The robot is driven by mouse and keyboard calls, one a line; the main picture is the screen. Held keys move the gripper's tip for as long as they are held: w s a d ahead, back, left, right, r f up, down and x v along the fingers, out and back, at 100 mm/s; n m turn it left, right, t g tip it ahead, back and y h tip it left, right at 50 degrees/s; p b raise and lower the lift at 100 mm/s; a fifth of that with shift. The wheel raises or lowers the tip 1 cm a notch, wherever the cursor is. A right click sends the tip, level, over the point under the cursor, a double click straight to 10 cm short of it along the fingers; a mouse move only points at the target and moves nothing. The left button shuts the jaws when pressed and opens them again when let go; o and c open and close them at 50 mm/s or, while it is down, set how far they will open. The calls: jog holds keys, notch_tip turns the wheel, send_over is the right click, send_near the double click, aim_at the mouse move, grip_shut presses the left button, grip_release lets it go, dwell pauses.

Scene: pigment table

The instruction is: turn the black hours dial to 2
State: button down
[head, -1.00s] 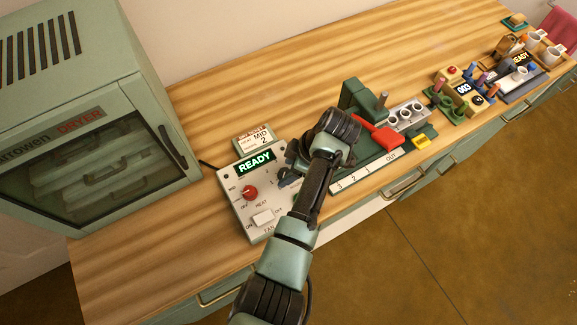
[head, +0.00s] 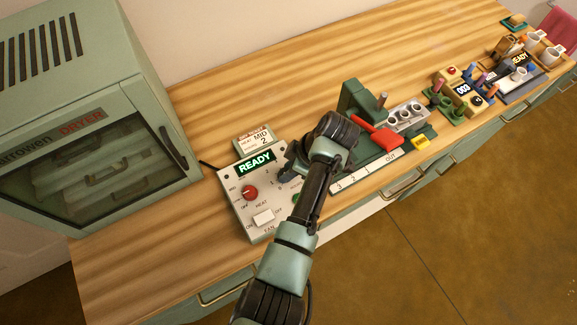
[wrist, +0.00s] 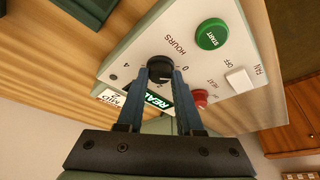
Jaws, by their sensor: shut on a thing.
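The black hours dial (wrist: 159,68) is on the pale control panel (wrist: 215,70), between the 0 and 4 marks in the wrist view. My gripper (wrist: 160,76) is shut on the dial, one finger on each side. The fingers hide part of the dial and its scale, and I cannot tell which number it points to. In the head view my gripper (head: 283,174) is over the right side of the panel (head: 236,205) and covers the dial. A card (head: 254,139) behind the panel reads MID and 2.
The panel has a READY display (head: 255,162), a red heat knob (head: 250,192), a white fan switch (head: 264,217) and a green START button (wrist: 212,34). The dryer (head: 90,130) stands left. A green press with a red handle (head: 378,136) stands close to the right of my arm.

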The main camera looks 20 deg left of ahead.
jog(key=m, duration=0.1)
jog(key=m+t+p, duration=0.1)
jog(key=m+p, duration=0.1)
jog(key=m, duration=0.1)
jog(key=shift+s+r, duration=0.15)
jog(key=shift+s, duration=0.1)
jog(key=m+t+h+p, duration=0.1)
jog(key=m+t+p, duration=0.1)
jog(key=m, duration=0.2)
jog(key=shift+s+a+p, duration=0.1)
jog(key=shift+p, duration=0.2)
jog(key=m+t+h+p, duration=0.1)
jog(key=m, duration=0.4)
jog(key=shift+s+a+p, duration=0.1)
jog(key=shift+a+p, duration=0.05)
jog(key=shift+p, duration=0.15)
jog(key=shift+a+m+t+h, duration=0.15)
jog(key=shift+m+h, duration=0.35)
jog(key=shift+m, duration=0.5)
jog(key=shift+m+t+h, duration=0.25)
jog(key=shift+m+h, duration=0.25)
jog(key=shift+m, duration=0.5)
jog(key=c, duration=0.6)
grip_release()
jog(key=shift+o, duration=0.2)
